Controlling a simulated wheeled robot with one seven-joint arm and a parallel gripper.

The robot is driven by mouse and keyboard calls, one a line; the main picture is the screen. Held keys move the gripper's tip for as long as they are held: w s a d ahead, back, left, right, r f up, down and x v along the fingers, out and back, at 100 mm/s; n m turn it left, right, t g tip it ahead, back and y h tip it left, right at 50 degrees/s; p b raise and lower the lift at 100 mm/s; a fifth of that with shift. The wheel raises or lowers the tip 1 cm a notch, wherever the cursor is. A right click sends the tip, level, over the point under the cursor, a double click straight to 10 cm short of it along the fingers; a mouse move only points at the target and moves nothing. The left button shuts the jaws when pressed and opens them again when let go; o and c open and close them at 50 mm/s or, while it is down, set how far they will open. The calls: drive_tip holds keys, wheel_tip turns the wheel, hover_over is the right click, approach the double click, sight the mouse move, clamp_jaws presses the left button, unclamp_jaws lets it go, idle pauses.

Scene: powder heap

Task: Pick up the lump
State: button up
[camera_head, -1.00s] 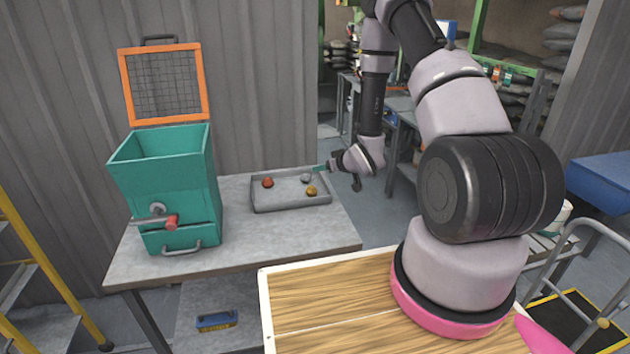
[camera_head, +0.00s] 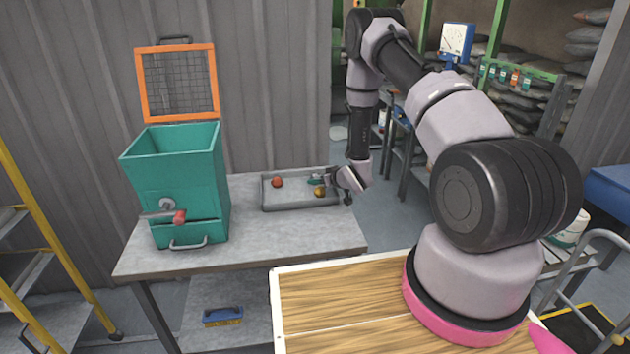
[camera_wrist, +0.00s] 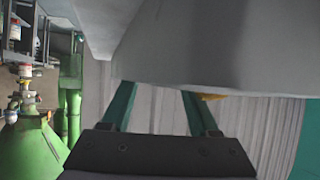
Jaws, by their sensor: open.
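A grey tray (camera_head: 300,206) stands on the grey table. A red lump (camera_head: 277,182) lies in its left part, and a yellow lump (camera_head: 320,191) lies in its right part. My gripper (camera_head: 316,181) reaches in from the right, its teal fingers just behind the yellow lump. A grey lump seen earlier at the tray's right is now hidden. In the wrist view my open fingers (camera_wrist: 158,98) run up to a large grey surface, which I cannot identify surely. A sliver of yellow (camera_wrist: 212,96) shows by the right finger.
A teal hopper (camera_head: 180,165) with a raised orange-framed mesh lid (camera_head: 178,82) and a red-handled crank stands left of the tray. A blue brush (camera_head: 222,316) lies on the lower shelf. A yellow ladder (camera_head: 50,245) stands far left. The table front is clear.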

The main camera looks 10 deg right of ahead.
drive_tip(key=shift+w+a+f, duration=0.2)
drive_tip(key=shift+w+f, duration=0.15)
drive_tip(key=shift+w, duration=0.25)
clamp_jaws()
drive_tip(key=shift+r, duration=0.15)
